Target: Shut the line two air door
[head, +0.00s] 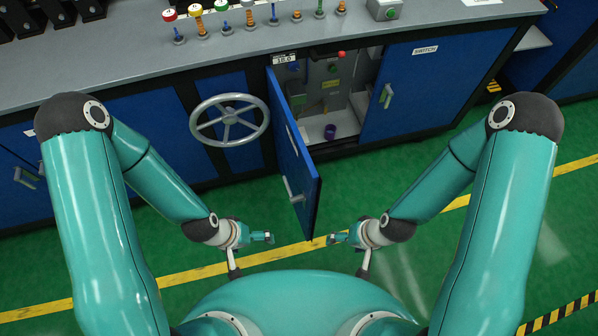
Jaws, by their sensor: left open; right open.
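A blue cabinet door (297,166) stands open, swung out from the bench toward me, with a silver handle (293,190) on its left face. It is hinged at the left edge of an open compartment (340,95). I cannot read a label naming it as the line two air door. My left gripper (268,237) is open and empty, to the left of the door's lower end. My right gripper (333,239) is open and empty, just right of the door's lower end. Neither appears to hold the door.
A grey handwheel (229,120) is left of the door. A closed blue door (420,88) labelled SWITCH is to the right. A purple object (330,132) sits inside the compartment. Coloured knobs (221,6) line the bench top (130,40). The green floor is clear around the grippers.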

